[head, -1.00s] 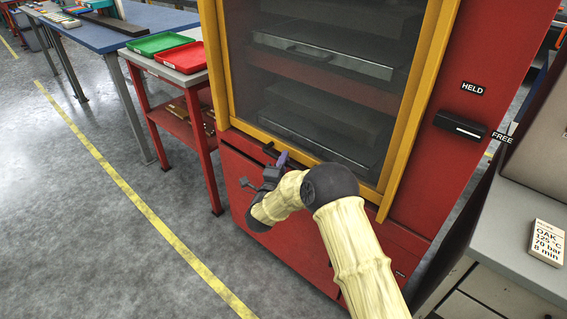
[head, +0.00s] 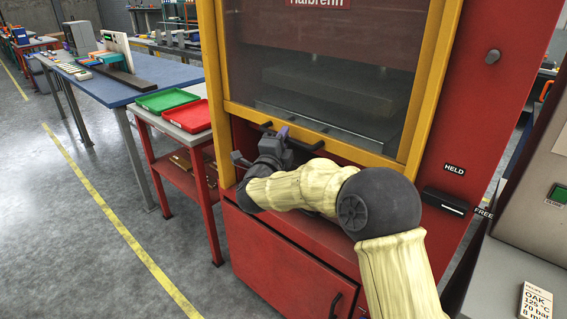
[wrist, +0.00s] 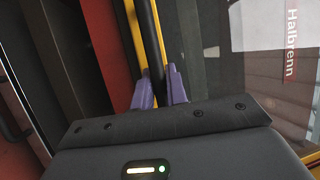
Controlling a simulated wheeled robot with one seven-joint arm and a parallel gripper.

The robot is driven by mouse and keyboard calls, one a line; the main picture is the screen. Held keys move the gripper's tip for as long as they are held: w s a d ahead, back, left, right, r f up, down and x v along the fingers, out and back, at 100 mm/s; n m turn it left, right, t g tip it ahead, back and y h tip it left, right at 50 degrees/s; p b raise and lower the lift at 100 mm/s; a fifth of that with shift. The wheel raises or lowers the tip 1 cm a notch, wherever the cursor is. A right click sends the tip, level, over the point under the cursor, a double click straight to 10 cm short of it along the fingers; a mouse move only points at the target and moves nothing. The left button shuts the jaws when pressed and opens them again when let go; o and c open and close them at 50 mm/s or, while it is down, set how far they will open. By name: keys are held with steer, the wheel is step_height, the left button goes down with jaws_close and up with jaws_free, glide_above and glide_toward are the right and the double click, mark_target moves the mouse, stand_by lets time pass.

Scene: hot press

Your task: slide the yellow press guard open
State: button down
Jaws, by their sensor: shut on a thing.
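The yellow press guard (head: 345,147) is a yellow frame around a dark see-through pane on the red press. Its lower rail stands above the press's lower edge, with a gap below it. A black bar handle (head: 306,144) runs along that rail. My gripper (head: 283,132) is shut on the handle near its left part. In the wrist view, the purple fingers of my gripper (wrist: 159,88) sit on either side of the black handle (wrist: 150,40).
A black lever (head: 445,202) on the press's right side lies between the HELD and FREE labels. A side table with a green tray (head: 167,100) and a red tray (head: 192,117) stands close on the left. A grey bench with a recipe card (head: 536,302) is at right.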

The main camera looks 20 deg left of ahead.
steer(key=p, duration=0.4)
glide_toward(290, 75)
steer(key=w, duration=0.4)
steer(key=shift+w+r, duration=0.1)
steer(key=shift+r, duration=0.3)
steer(key=c, duration=1.4)
jaws_free()
steer(key=shift+f, duration=0.1)
steer(key=s+f+b, duration=0.2)
steer(key=s+f, duration=0.1)
steer(key=s, duration=1.4)
steer(key=shift+d+f, duration=0.1)
steer(key=shift+d, duration=0.05)
